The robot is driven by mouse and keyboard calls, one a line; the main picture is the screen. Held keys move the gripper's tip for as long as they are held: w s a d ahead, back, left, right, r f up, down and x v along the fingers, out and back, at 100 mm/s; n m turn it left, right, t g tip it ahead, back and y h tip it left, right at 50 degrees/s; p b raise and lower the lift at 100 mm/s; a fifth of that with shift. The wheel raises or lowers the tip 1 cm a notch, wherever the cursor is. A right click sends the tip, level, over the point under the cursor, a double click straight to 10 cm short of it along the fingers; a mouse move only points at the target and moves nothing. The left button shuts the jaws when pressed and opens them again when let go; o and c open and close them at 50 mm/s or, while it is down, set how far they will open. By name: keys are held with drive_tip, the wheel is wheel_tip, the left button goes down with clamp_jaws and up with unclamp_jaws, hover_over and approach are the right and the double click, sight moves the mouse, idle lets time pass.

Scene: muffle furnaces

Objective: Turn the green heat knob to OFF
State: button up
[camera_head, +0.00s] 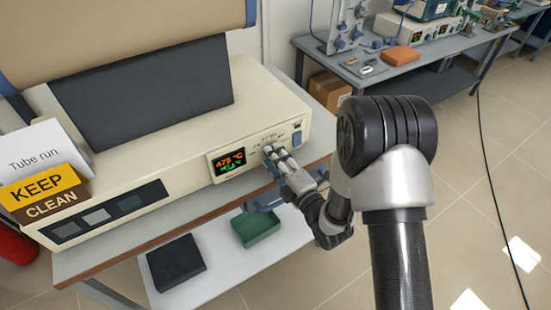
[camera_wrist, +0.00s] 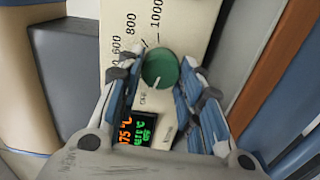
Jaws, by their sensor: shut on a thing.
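The green heat knob (camera_wrist: 160,66) is on the cream front panel of the furnace (camera_head: 190,150). In the wrist view my gripper (camera_wrist: 160,78) has one finger on each side of the knob and is shut on it. A pale pointer line on the knob points down and slightly left, toward the small OFF lettering (camera_wrist: 143,98). The numbers 600, 800 and 1000 are printed around the knob's far side. In the head view my gripper (camera_head: 276,157) is at the panel, right of the lit display (camera_head: 231,162), and hides the knob.
The display shows orange digits above green ones. A "KEEP CLEAN" sign (camera_head: 45,193) and a "Tube run" card (camera_head: 38,150) stand at left. A black box (camera_head: 176,263) and green tray (camera_head: 257,228) sit on the lower shelf. Another bench (camera_head: 345,75) stands behind; floor at right is open.

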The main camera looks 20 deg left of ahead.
drive_tip(key=o, duration=1.1)
drive_tip(key=shift+c, duration=0.2)
drive_tip(key=v, duration=1.2)
